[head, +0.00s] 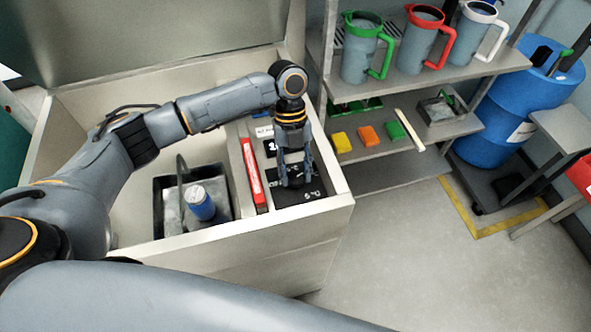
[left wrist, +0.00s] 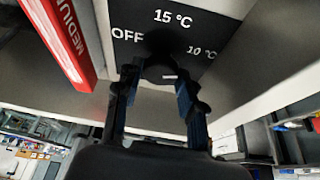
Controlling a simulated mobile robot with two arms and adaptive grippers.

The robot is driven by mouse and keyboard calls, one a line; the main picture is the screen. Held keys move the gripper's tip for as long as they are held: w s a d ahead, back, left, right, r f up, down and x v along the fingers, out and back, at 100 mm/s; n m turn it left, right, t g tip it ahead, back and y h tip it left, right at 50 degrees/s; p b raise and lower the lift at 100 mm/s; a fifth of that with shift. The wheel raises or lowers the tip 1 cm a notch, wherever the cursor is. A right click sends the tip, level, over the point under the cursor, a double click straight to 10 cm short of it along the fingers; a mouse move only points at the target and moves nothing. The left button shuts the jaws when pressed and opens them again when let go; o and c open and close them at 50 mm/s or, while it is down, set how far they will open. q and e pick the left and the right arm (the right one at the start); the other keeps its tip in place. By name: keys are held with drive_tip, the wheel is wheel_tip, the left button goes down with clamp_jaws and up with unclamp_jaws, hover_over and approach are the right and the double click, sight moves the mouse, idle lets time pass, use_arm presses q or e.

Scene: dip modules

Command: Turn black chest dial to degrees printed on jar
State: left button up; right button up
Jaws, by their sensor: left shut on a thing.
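The open pale chest (head: 290,225) has a black panel (head: 312,190) at its right end. In the left wrist view the panel (left wrist: 216,20) reads "OFF", "15 °C" and "10 °C". My left gripper (head: 294,172) points down onto this panel. In the left wrist view my left gripper (left wrist: 160,80) is shut on the black dial (left wrist: 158,70), one finger on each side. A small white mark shows on the dial, but which label it points to is unclear. A blue jar (head: 203,207) with a grey top stands in the chest; no degrees are readable on it. My right gripper is out of view.
The jar stands in a dark tray (head: 163,222). A red strip (head: 253,175), lettered "MEDIUM", stands beside the panel. Shelves at the right hold jugs (head: 422,40) and coloured blocks (head: 368,135). A blue barrel (head: 510,110) is farther right. The floor in front is clear.

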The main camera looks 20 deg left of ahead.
use_arm(q)
drive_tip(key=o, duration=1.2)
drive_tip(key=shift+f, duration=0.1)
drive_tip(key=shift+c, duration=0.2)
drive_tip(key=v, duration=1.2)
